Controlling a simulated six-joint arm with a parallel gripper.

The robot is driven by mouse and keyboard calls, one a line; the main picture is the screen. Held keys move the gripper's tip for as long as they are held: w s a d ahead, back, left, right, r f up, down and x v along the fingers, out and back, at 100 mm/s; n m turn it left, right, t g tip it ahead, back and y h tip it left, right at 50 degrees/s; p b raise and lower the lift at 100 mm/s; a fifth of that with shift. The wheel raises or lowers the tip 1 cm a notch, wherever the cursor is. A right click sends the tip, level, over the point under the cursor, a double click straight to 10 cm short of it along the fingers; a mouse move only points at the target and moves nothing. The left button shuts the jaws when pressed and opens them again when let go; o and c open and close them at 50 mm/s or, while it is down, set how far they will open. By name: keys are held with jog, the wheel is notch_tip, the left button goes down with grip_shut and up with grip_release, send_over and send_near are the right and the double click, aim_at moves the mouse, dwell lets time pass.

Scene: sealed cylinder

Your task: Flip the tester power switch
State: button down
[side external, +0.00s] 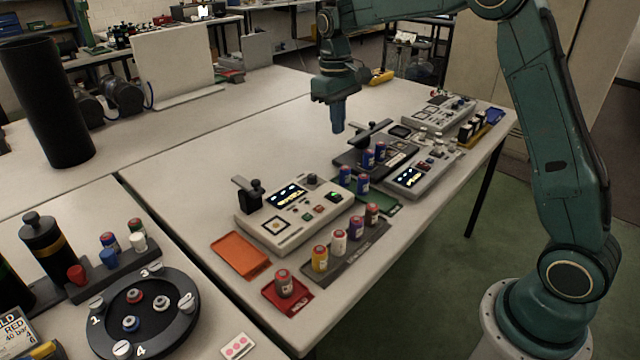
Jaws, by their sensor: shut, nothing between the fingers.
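My gripper (338,128) points down above the table's middle, shut and empty, apart from everything below it. Several grey tester-like units stand on the table, and I cannot tell which one the task means. The near unit (262,235) has a lit display, a green-lit control (334,196), small red buttons and a black clamp post (247,195). The middle unit (428,181) also has a lit display (409,178) and small controls. A third unit (452,117) stands at the back right. The power switch is too small to single out for certain. My gripper is behind and above the near unit.
Blue cylinders (362,183) stand between the units, near a black clamp fixture (375,133). A dark rack (345,255) holds several coloured cylinders. An orange tray (240,254) and a red tray (273,293) lie in front.

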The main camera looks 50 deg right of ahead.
jog(key=g, duration=0.1)
send_over(333, 197)
jog(key=w, duration=0.2)
jog(key=f, duration=0.6)
jog(key=shift+s, duration=0.2)
jog(key=f, duration=0.4)
jog(key=s+f, duration=0.1)
jog(key=f, duration=0.4)
jog(key=s+f, duration=0.1)
jog(key=f, duration=0.3)
jog(key=shift+s+f, duration=0.1)
jog(key=shift+f, duration=0.25)
jog(key=shift+s+f, duration=0.15)
jog(key=shift+f, duration=0.15)
jog(key=shift+w+r, duration=0.25)
jog(key=shift+w, duration=0.6)
jog(key=shift+r, duration=0.1)
